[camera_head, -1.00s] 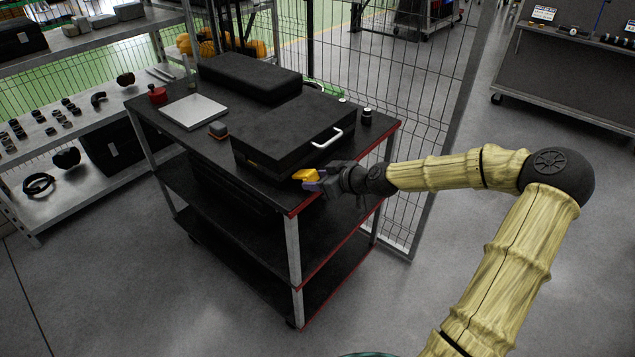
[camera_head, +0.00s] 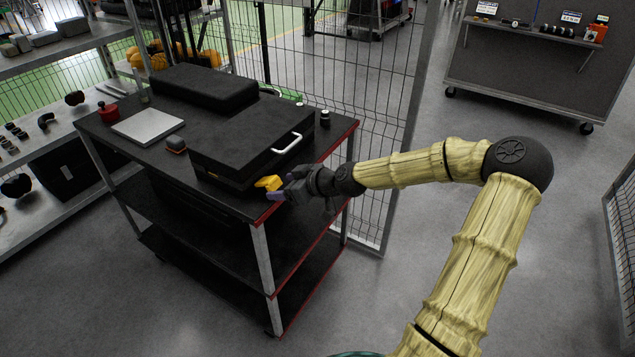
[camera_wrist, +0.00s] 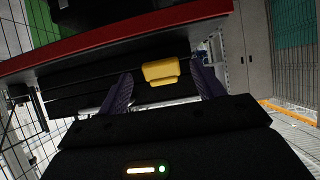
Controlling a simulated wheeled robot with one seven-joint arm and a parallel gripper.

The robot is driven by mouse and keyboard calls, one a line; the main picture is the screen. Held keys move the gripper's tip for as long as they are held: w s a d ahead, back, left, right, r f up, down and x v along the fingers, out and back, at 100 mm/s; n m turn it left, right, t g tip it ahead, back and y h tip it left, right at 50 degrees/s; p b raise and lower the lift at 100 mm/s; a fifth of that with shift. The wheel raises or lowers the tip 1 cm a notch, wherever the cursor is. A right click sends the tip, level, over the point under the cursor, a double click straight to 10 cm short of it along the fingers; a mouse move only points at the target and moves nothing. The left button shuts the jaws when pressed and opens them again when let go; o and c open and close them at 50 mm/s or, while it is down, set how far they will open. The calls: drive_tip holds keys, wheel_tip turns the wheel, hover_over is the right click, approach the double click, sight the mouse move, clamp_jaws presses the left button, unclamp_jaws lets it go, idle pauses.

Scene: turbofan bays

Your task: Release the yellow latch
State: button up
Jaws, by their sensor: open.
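The yellow latch (camera_head: 268,183) is on the front of a black case (camera_head: 243,146) with a white handle (camera_head: 287,143), near the front corner of a cart top. My gripper (camera_head: 281,189) is just right of the latch at the cart's edge. In the wrist view the latch (camera_wrist: 161,71) lies between the purple fingers of my gripper (camera_wrist: 162,78), with a visible gap on both sides. The fingers are open and hold nothing. How far the fingertips reach past the latch is unclear.
The black cart (camera_head: 262,212) has a red edge close under my gripper. A light plate (camera_head: 148,126), a red-topped item (camera_head: 107,112) and a long black case (camera_head: 205,88) are also on it. A wire fence (camera_head: 367,110) stands behind. The floor in front is clear.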

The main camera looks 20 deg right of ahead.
drive_tip(key=v, duration=1.6)
drive_tip(key=shift+p, duration=0.3)
drive_tip(key=shift+a+f, duration=0.1)
drive_tip(key=s+a+f+m+g+h+p, duration=0.1)
drive_tip(key=s+a+f+g, duration=0.25)
drive_tip(key=a+f, duration=0.2)
drive_tip(key=s+a+f+g+h+p, duration=0.2)
drive_tip(key=s+a+f+g, duration=0.15)
drive_tip(key=a+f, duration=0.2)
drive_tip(key=s+r+m+h+p, duration=0.3)
drive_tip(key=s+r+m, duration=0.3)
drive_tip(key=r, duration=0.4)
drive_tip(key=shift+s+h, duration=0.6)
